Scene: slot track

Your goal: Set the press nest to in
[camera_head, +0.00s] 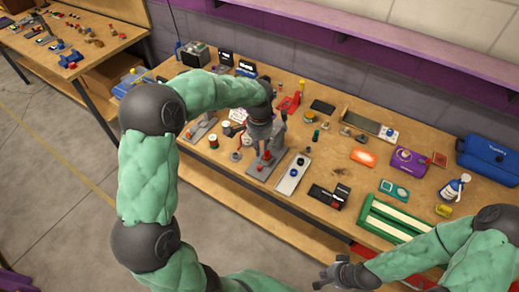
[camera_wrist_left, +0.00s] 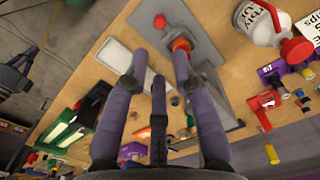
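A grey device with an orange-red knob (camera_head: 266,156), which may be the press nest, stands on the bench near its front edge. My left gripper (camera_head: 268,143) is low over it and hides part of it. In the left wrist view the orange-red knob (camera_wrist_left: 181,44) sits on a grey plate (camera_wrist_left: 203,48), just beyond my left fingertips (camera_wrist_left: 161,55). The left fingers are spread, with nothing seen held between them. I cannot tell whether a finger touches the knob. My right gripper (camera_head: 328,273) is in front of the bench, away from the device; its fingers are too small to judge.
A pale panel with a blue knob (camera_head: 293,173) lies right of the device. A black box (camera_head: 327,197) and a green rack (camera_head: 392,219) are further right. A white jar (camera_wrist_left: 258,22) stands near the plate in the wrist view. Several small items crowd the back.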

